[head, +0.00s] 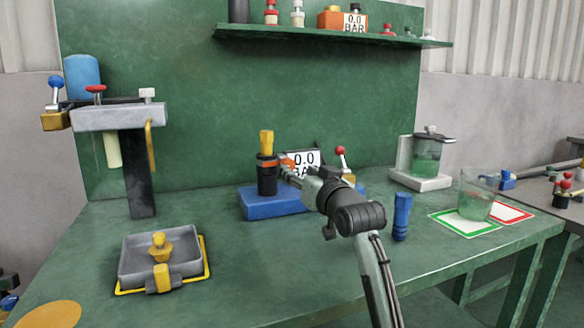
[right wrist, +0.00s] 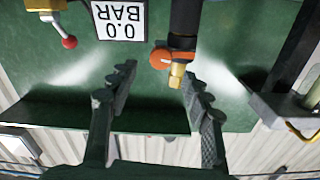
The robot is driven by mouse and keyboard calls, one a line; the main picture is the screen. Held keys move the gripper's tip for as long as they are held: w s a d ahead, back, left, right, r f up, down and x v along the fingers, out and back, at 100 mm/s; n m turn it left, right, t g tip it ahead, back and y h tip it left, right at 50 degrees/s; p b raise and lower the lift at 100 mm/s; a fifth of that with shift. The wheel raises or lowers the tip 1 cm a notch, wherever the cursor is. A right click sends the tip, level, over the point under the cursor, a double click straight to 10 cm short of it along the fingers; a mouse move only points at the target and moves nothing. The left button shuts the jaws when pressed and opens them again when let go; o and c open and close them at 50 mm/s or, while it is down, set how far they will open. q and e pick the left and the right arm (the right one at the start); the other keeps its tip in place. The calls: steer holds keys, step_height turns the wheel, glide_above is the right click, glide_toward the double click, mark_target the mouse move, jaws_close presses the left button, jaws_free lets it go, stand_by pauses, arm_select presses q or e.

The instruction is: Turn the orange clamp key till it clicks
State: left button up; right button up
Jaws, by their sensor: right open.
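The orange clamp key (head: 285,159) sits on the collar of an upright black cylinder (head: 267,181) with a yellow top (head: 266,142), on a blue base (head: 272,204). In the right wrist view, which is upside down, the key (right wrist: 160,58) shows as an orange lobe beside the cylinder, just beyond the fingertips. My right gripper (right wrist: 158,77) is open with nothing between its fingers. In the head view, my right gripper (head: 288,172) reaches in from the right, close beside the key; I cannot tell if it touches. My left gripper is out of view.
A gauge sign reading 0.0 BAR (head: 305,160) and a red-knobbed lever (head: 341,152) stand behind my right gripper. A blue cylinder (head: 401,217) stands to its right. A grey tray (head: 135,262) and a clamp stand (head: 139,180) are at left. The front middle of the bench is clear.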

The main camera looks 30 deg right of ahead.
mark_target(290, 165)
steer(key=x, duration=0.5)
steer(key=shift+w, duration=0.15)
steer(key=shift+w+d, duration=0.1)
steer(key=shift+w, duration=0.4)
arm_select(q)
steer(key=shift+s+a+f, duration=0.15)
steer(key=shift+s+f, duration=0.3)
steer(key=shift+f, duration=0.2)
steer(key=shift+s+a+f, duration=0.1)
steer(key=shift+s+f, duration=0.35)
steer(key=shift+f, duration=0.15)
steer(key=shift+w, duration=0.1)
arm_select(e)
steer(key=shift+c, duration=0.2)
steer(key=c, duration=0.5)
jaws_close()
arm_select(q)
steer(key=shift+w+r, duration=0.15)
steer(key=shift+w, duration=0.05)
